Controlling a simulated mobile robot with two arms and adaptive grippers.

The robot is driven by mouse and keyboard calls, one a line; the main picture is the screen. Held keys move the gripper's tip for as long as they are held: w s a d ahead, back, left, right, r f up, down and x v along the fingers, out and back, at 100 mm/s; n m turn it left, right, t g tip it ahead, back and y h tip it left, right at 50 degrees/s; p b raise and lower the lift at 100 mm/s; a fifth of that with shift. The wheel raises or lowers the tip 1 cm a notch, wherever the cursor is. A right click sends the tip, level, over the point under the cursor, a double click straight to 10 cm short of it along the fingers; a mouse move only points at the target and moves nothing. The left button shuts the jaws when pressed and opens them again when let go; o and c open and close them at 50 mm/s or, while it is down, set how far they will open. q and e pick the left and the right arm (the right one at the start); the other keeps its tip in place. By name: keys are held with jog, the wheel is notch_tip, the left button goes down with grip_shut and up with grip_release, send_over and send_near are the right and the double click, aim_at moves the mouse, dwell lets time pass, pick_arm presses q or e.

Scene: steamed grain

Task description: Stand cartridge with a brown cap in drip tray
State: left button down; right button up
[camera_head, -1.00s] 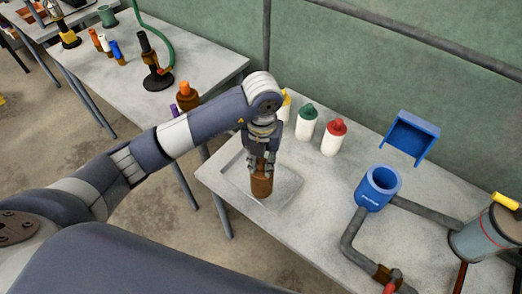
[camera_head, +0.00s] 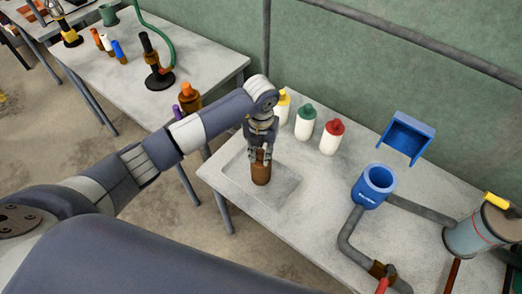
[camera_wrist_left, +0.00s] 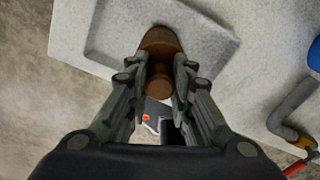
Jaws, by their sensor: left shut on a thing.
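A brown cartridge (camera_head: 261,173) is held upright by my left gripper (camera_head: 261,154), which is shut on its upper part. It stands over the drip tray (camera_head: 287,184), a shallow grey recessed tray at the left end of the near table. In the left wrist view the brown cartridge (camera_wrist_left: 160,42) shows between the fingers of my left gripper (camera_wrist_left: 160,70), above the drip tray (camera_wrist_left: 205,45). I cannot tell whether its base touches the tray floor. The cap is mostly hidden by the fingers. My right gripper is not in view.
White bottles with yellow (camera_head: 283,104), green (camera_head: 305,123) and red (camera_head: 331,138) caps stand behind the tray. A blue cup-like holder (camera_head: 374,187) on grey pipes and a blue bracket (camera_head: 406,138) are to the right. The far table (camera_head: 200,62) holds more cartridges.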

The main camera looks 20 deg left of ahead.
pick_arm(q)
jog(key=shift+f, duration=0.2)
jog(key=c, duration=1.4)
grip_release()
jog(key=shift+r, duration=0.45)
notch_tip(320, 180, up, 12)
jog(key=b, duration=0.3)
jog(key=shift+f, duration=0.25)
